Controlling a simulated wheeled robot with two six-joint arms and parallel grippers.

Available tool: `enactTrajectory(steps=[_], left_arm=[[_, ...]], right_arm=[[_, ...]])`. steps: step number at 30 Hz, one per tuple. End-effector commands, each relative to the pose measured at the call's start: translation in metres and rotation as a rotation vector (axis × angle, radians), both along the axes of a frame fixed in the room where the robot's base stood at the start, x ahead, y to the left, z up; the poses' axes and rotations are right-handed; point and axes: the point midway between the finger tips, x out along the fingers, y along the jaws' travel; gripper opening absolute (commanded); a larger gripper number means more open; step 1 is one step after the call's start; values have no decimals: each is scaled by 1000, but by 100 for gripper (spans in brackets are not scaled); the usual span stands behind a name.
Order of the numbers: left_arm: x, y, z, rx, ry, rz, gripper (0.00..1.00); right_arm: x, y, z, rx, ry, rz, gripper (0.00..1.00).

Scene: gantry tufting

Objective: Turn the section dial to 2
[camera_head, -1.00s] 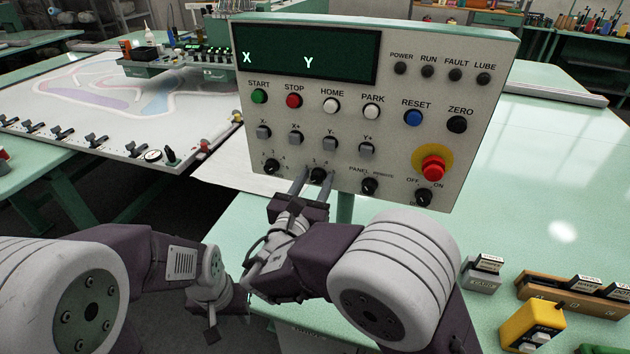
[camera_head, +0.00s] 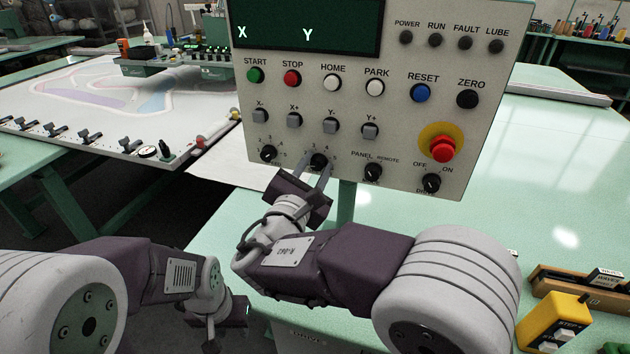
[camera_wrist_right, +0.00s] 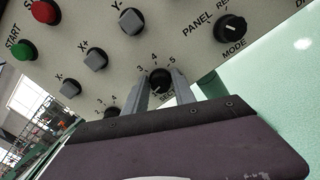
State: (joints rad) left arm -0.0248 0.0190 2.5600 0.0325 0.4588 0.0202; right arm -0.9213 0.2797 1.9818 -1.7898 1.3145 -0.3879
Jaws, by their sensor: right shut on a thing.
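The control panel (camera_head: 400,140) faces me, with its dials along the lower edge. The section dial (camera_head: 319,160) is a small black knob in that row; its label, partly covered, and numbers show in the right wrist view (camera_wrist_right: 160,82). My right gripper (camera_head: 318,168) has one finger on each side of this knob and is shut on it. Its fingers also show in the right wrist view (camera_wrist_right: 160,90). The gripper is tilted relative to the panel. I cannot tell which number the knob points at. My left gripper (camera_head: 215,312) hangs low, away from the panel; its fingers are unclear.
Another black dial (camera_head: 268,153) sits just left, and the mode dial (camera_head: 373,172) to the right. Jog buttons (camera_head: 330,125) are close above. The red emergency stop (camera_head: 442,149) is further right. A yellow box (camera_head: 553,322) stands on the green table (camera_head: 480,225).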

Motion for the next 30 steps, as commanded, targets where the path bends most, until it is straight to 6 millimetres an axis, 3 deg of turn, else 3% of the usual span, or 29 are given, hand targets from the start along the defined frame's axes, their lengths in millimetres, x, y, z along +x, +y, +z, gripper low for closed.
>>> enactTrajectory(steps=[1, 3, 12, 30], left_arm=[[0, 0, -15, 0, 0, 0, 36], [0, 0, -24, 0, 0, 0, 36], [0, 0, -53, 0, 0, 0, 36], [0, 0, -68, 0, 0, 0, 36]], right_arm=[[0, 0, -7, 40, -14, 0, 0], [0, -1, -7, 94, -31, 0, 0], [0, -1, -5, 282, -92, 0, 0], [0, -1, -1, 390, -126, -1, 0]])
